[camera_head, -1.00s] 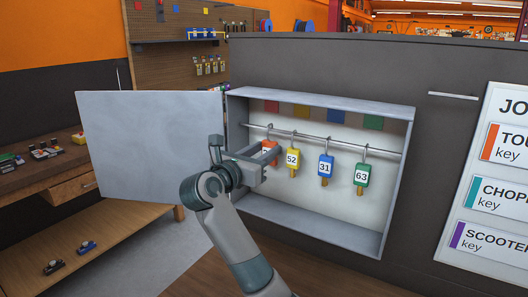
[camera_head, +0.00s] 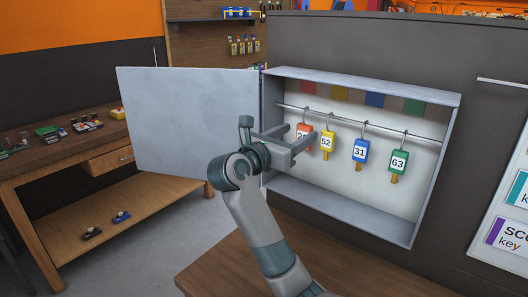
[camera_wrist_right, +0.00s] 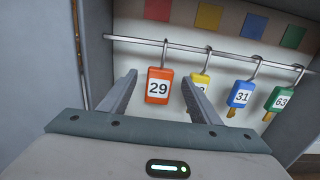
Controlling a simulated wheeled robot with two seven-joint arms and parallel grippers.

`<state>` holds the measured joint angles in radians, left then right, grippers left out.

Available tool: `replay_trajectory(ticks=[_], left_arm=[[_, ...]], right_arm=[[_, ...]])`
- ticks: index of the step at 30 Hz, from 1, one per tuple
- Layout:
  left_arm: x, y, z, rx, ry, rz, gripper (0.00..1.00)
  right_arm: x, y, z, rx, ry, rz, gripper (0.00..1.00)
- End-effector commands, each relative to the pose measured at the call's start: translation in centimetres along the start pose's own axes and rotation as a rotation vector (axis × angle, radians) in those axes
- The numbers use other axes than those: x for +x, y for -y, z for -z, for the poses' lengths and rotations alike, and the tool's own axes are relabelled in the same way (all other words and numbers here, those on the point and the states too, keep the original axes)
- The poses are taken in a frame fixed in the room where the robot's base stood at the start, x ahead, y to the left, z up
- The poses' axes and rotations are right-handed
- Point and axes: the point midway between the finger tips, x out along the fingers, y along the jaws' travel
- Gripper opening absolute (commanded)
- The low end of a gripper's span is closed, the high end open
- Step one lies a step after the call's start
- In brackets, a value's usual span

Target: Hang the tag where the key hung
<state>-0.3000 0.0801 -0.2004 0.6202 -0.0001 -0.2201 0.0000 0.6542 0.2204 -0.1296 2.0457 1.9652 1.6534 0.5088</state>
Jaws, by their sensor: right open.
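An orange tag numbered 29 (camera_head: 304,130) hangs from a hook on the rail (camera_head: 345,119) inside an open wall cabinet; it also shows in the wrist view (camera_wrist_right: 159,86). No brass piece shows below it. My right gripper (camera_wrist_right: 159,77) is open, one finger on each side of the orange tag; whether they touch it, I cannot tell. In the head view the right gripper (camera_head: 301,134) partly covers this tag. The yellow 52 (camera_head: 327,142), blue 31 (camera_head: 360,151) and green 63 (camera_head: 398,162) tags hang to its right, with brass pieces below. My left gripper is out of view.
The cabinet door (camera_head: 185,120) stands open at the left. Coloured squares line the cabinet's back above the rail. A wooden workbench (camera_head: 65,149) with small items stands at the far left. A sign board (camera_head: 508,215) is at the right edge.

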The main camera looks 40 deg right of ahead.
Motion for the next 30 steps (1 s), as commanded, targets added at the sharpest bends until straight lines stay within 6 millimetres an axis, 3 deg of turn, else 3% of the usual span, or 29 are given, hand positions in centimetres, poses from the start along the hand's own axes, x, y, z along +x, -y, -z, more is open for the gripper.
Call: replay_trajectory(ticks=[19,24,30], left_arm=[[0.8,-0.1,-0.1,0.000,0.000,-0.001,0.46],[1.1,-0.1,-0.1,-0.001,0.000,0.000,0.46],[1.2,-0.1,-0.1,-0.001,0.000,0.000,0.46]], right_arm=[[-12.2,-0.1,0.2,0.001,-0.003,-0.004,0.57],[-14.4,-0.1,0.1,0.001,-0.002,-0.002,0.57],[-15.4,0.0,0.0,0.000,0.000,0.000,0.57]])
